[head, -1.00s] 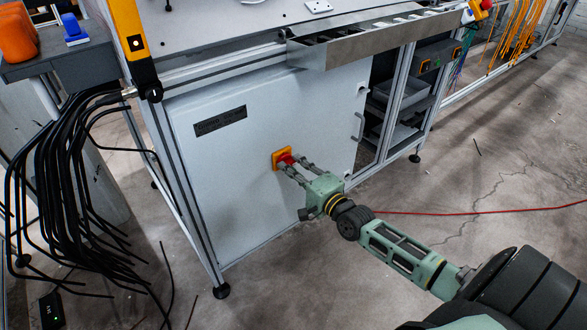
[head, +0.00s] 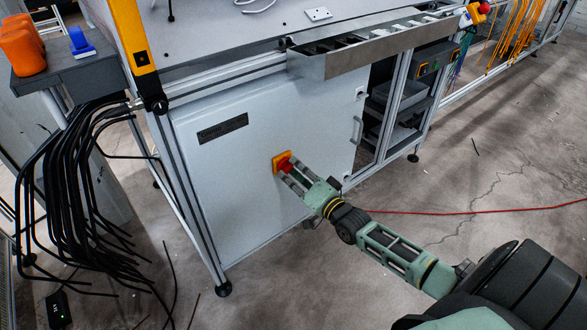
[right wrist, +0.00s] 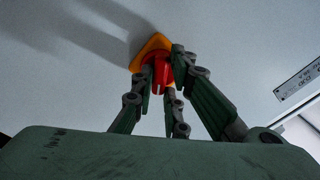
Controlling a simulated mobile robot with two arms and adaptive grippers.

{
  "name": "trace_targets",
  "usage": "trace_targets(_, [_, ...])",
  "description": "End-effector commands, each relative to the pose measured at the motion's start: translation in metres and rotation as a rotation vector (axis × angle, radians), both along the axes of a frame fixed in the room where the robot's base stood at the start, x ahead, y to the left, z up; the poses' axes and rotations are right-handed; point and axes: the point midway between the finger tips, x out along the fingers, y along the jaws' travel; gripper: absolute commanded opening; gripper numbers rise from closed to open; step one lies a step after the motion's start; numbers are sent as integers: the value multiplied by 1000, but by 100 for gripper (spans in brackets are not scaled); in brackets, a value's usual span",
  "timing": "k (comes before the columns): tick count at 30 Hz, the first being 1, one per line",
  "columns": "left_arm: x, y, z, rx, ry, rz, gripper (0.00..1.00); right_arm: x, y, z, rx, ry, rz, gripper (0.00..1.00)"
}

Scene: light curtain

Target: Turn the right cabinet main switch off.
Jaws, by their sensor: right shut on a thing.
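The main switch is a red rotary knob (head: 285,165) on a yellow plate (head: 278,158), set in the white cabinet door (head: 235,195). My right gripper (head: 288,172) reaches it from the lower right and is shut on the red knob. In the right wrist view, the fingers (right wrist: 165,85) stand on both sides of the red knob (right wrist: 160,72), with the yellow plate (right wrist: 152,48) behind it looking tilted. The fingers partly hide the knob. My left gripper is not in view.
A metal tray (head: 330,62) juts out above the door. Black cables (head: 65,190) hang at the left. A door handle (head: 357,130) is to the right of the switch. A red cable (head: 470,212) lies on the otherwise fairly open floor.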

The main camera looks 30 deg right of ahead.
Motion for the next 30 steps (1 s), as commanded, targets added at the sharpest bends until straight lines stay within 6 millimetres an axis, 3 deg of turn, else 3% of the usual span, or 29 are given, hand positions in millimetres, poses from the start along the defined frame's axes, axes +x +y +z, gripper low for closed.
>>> trace_targets(1, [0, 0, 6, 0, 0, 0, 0, 0, 0, 2, -45, -1, -1, 0])
trace_targets(9, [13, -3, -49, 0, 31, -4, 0, 0, 0, 1, -300, -21, 0, 0])
trace_targets(18, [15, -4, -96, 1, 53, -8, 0, 0, 0, 1, -580, -43, 0, 0])
trace_targets(30, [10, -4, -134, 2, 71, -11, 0, 0, 0, 0, -868, -66, 0, 0])
